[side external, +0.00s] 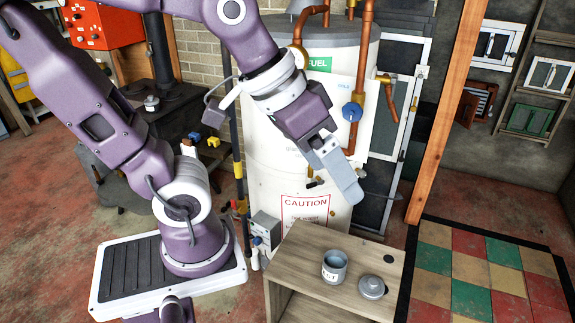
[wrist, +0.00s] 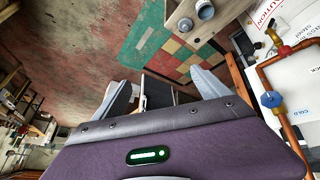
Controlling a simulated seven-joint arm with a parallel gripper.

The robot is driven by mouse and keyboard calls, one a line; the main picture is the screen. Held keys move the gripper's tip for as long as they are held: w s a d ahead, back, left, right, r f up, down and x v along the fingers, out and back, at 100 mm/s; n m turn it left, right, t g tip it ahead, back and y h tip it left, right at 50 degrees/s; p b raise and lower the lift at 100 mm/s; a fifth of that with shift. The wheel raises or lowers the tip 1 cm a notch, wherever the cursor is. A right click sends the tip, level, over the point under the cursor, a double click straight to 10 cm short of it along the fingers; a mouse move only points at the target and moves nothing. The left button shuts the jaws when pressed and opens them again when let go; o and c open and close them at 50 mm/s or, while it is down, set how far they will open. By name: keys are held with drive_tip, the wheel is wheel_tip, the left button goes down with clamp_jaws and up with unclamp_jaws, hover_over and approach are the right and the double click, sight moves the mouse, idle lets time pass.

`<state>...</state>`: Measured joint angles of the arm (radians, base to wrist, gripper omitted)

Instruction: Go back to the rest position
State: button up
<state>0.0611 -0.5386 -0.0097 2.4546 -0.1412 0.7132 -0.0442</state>
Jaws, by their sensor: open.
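My gripper (side external: 336,168) hangs in the air in front of the white fuel tank, above and behind the wooden cabinet, in the side external view. In the wrist view my gripper (wrist: 160,90) shows its two grey fingers spread apart, with nothing between them. Below it in the side external view, a grey pot (side external: 334,268) with a label stands on the wooden cabinet top (side external: 300,255). A round grey lid (side external: 371,287) lies to the right of the pot. The pot and lid also show small at the top of the wrist view, apart from the fingers.
The white tank (side external: 270,160) with copper pipes (side external: 362,60) and a blue valve (side external: 352,111) stands close behind my gripper. A wooden post (side external: 447,115) rises at the right. A coloured tile floor (side external: 485,280) lies beyond the cabinet.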

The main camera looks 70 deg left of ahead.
drive_tip(key=s+a+y, duration=0.1)
drive_tip(key=s+a, duration=0.2)
drive_tip(key=s, duration=0.2)
drive_tip(key=shift+s+a+f+m, duration=0.3)
drive_tip(key=shift+f, duration=0.1)
